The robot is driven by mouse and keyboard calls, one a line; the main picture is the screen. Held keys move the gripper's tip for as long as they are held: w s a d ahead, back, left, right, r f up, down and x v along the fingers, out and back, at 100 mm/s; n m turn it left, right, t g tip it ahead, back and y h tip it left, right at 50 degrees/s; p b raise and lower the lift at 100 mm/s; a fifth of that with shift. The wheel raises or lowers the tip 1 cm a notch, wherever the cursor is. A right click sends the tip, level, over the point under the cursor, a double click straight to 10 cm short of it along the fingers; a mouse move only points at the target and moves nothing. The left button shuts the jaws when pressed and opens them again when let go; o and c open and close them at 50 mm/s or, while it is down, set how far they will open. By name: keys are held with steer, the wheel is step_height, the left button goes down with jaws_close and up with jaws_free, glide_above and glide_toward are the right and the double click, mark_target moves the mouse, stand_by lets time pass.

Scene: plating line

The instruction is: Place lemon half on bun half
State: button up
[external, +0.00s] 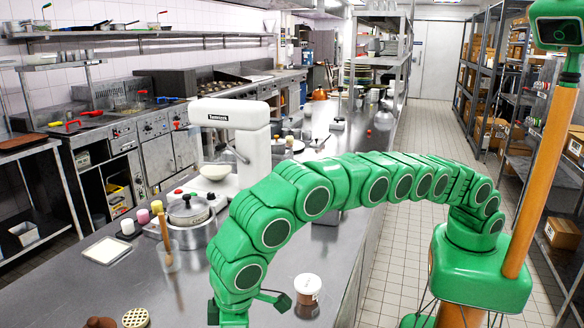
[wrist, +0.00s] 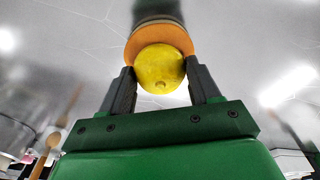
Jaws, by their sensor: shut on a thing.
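In the wrist view, my gripper (wrist: 164,84) is shut on the yellow lemon half (wrist: 160,68), which sits between its two dark fingers. A round orange-brown piece, apparently the bun half (wrist: 158,37), shows right behind and above the lemon half in the picture. I cannot tell whether the two touch. A dark round thing lies beyond the bun half, partly cut off by the frame's top edge. In the external view my arm reaches down to the bottom edge, and neither the fingers, the lemon half nor the bun half can be made out.
A white mixer (external: 240,140) stands behind.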

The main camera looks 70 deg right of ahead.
steer(key=shift+f, duration=0.1)
steer(key=o, duration=1.1)
steer(key=shift+c, duration=0.2)
steer(key=r, duration=0.6)
steer(key=s+r, duration=0.1)
steer(key=r, duration=0.2)
steer(key=shift+d+r, duration=0.3)
steer(key=shift+r, duration=0.1)
steer(key=shift+s+r, duration=0.1)
steer(key=shift+r, duration=1.1)
steer(key=shift+d, duration=0.15)
